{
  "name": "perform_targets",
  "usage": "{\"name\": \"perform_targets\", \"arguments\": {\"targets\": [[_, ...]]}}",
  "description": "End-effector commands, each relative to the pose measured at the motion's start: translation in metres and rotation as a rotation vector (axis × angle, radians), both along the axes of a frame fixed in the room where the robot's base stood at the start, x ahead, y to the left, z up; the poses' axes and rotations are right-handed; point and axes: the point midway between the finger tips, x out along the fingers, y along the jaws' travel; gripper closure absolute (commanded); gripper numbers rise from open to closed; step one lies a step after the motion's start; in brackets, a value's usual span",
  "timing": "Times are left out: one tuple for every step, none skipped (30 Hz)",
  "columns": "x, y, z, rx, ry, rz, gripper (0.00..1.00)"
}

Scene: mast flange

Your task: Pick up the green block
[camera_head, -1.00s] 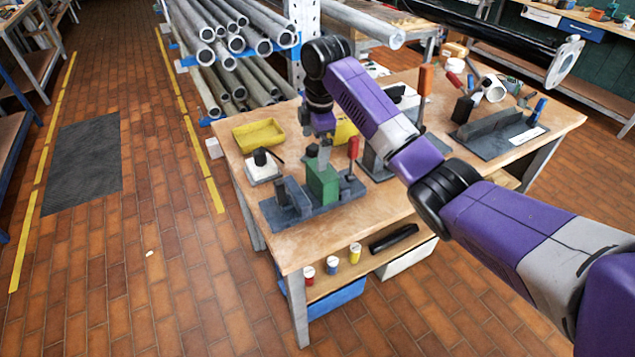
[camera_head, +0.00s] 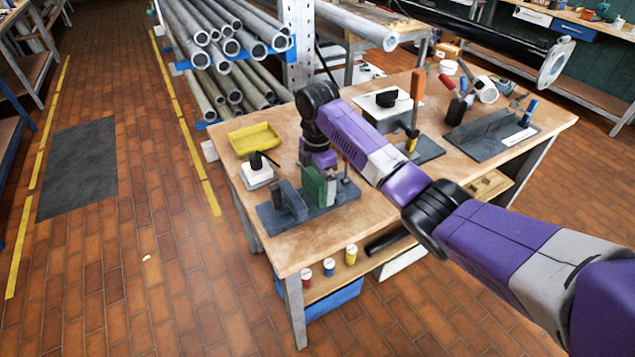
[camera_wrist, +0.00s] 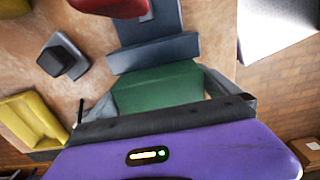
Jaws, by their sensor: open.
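The green block (camera_head: 313,187) stands upright on a dark grey fixture plate (camera_head: 290,215) near the left end of the workbench. My gripper (camera_head: 322,178) is low at the block, its purple hand just above and behind it. In the wrist view the green block (camera_wrist: 160,88) fills most of the space between the two grey fingers of my gripper (camera_wrist: 162,92). The jaws are open, with one finger on each side. A gap shows by the right finger; contact at the left finger cannot be told.
Grey upright parts (camera_head: 289,200) of the fixture stand beside the block. A white block with a black knob (camera_head: 257,176) and a yellow tray (camera_head: 254,139) lie to the left. Another fixture with an orange handle (camera_head: 417,88) stands farther right. Bare bench top lies in front.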

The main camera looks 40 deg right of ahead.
Motion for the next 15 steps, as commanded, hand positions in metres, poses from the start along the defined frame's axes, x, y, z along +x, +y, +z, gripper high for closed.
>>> {"name": "perform_targets", "arguments": {"targets": [[-0.0001, -0.0002, -0.0014, 0.0, 0.0, 0.0, 0.0], [0.0, -0.0002, -0.0019, 0.0, -0.001, 0.0, 0.0], [0.0001, -0.0003, -0.0021, 0.0, -0.001, 0.0, 0.0], [0.0001, -0.0002, -0.0021, 0.0, -0.001, 0.0, 0.0], [0.0001, -0.0002, -0.0021, 0.0, -0.001, 0.0, 0.0], [0.0001, -0.0002, -0.0021, 0.0, -0.001, 0.0, 0.0], [0.0001, -0.0002, -0.0021, 0.0, -0.001, 0.0, 0.0], [0.0001, -0.0002, -0.002, 0.0, -0.001, 0.0, 0.06], [0.0002, -0.0002, -0.002, 0.0, -0.001, 0.0, 0.14], [0.0002, -0.0002, -0.002, 0.0, -0.001, 0.0, 0.2], [0.0002, -0.0002, -0.0019, 0.0, -0.001, 0.0, 0.26], [0.0002, -0.0002, -0.0019, 0.0, -0.001, 0.0, 0.33], [0.0002, -0.0002, -0.0019, 0.0, -0.001, 0.0, 0.39], [0.0002, -0.0002, -0.0019, 0.0, -0.001, 0.0, 0.45], [0.0002, -0.0002, -0.0018, 0.0, -0.001, 0.0, 0.53]]}}
